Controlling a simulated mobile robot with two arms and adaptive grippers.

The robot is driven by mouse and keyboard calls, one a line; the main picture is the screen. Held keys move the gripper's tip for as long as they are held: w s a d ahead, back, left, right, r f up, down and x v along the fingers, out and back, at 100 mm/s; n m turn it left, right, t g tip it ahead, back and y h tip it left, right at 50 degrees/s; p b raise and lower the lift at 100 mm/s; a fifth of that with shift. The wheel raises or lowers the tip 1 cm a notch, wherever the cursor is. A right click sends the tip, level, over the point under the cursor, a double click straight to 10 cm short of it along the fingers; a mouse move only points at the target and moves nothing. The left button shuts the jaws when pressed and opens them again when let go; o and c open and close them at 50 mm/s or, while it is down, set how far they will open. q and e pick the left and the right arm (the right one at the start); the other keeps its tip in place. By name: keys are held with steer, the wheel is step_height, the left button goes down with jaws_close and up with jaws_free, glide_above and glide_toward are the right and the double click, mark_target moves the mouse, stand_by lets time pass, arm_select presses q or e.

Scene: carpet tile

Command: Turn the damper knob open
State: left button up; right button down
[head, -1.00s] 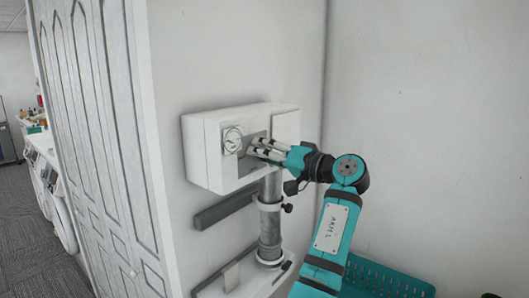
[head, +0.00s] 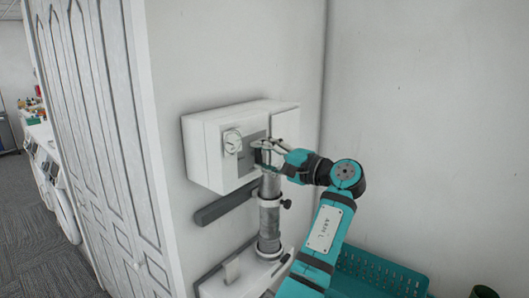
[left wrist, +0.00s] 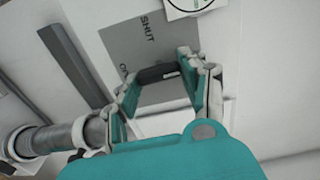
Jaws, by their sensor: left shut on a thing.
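The damper knob (left wrist: 157,73) is a dark bar on a grey plate (left wrist: 143,45) marked "SHUT" and a second word beginning with "O", partly hidden. The plate sits on the front of a white wall box (head: 208,151). My left gripper (head: 258,151) is at the box front, and in the left wrist view its two fingers (left wrist: 158,72) close on the knob from either side. The fingers and their links hide part of the knob and plate, so which word it points to cannot be told. My right gripper is out of view.
A round dial (head: 232,141) is left of the plate. A grey pipe (head: 269,215) with a small black side screw (head: 286,204) runs below the box to a white ledge (head: 215,287). A teal basket (head: 385,272) stands low at right. A panelled door (head: 95,130) is at left.

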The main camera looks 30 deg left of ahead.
arm_select(q)
steer(key=shift+r, duration=0.1)
stand_by(0.3)
steer(key=o, duration=1.2)
steer(key=shift+a, duration=0.15)
steer(key=d, duration=0.8)
steer(key=s+d, duration=0.1)
steer(key=d, duration=0.3)
